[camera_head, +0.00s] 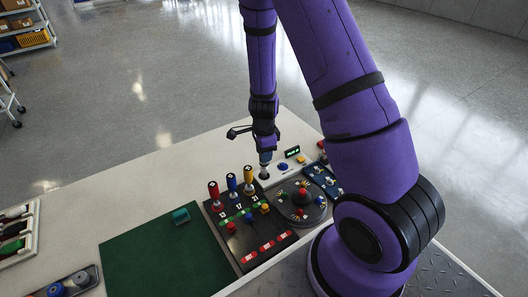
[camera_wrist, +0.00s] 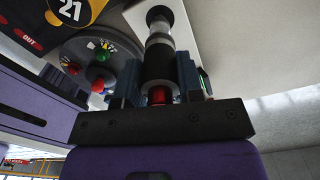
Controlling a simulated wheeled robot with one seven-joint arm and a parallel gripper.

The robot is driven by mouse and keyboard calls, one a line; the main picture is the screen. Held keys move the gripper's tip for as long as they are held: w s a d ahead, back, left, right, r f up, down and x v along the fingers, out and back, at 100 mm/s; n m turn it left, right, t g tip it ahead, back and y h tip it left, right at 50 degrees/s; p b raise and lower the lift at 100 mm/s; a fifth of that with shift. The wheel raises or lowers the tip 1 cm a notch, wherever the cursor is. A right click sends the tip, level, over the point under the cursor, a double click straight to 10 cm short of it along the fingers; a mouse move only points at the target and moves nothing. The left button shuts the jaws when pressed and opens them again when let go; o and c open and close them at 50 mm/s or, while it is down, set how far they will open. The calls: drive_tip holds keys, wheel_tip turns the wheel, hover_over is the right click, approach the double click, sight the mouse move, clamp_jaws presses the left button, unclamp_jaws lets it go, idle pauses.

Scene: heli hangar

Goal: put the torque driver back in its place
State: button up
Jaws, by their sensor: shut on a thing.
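My gripper (camera_head: 265,157) is above the far right part of the white bench, shut on an upright dark tool that I take for the torque driver. In the wrist view the driver (camera_wrist: 160,45) is a black cylinder with pale grey bands and a red part, between the blue-grey fingers (camera_wrist: 158,82). Its end lies close to the bench top; I cannot tell if it touches. A black board (camera_head: 250,226) left of the gripper carries red, blue and yellow upright handles, numbers and red labels. The board's corner with "21" and "OUT" shows in the wrist view (camera_wrist: 35,38).
A round grey dial (camera_head: 316,212) with coloured knobs and a blue panel (camera_head: 323,181) stand right of the board. A green mat (camera_head: 150,255) bears a teal block (camera_head: 181,215). Trays (camera_head: 33,238) lie at far left. The bench's back left is clear.

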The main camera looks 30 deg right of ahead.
drive_tip(key=shift+f, duration=0.95)
idle(0.6)
drive_tip(key=o, duration=1.1)
drive_tip(key=shift+r, duration=0.15)
drive_tip(key=shift+r, duration=3.6)
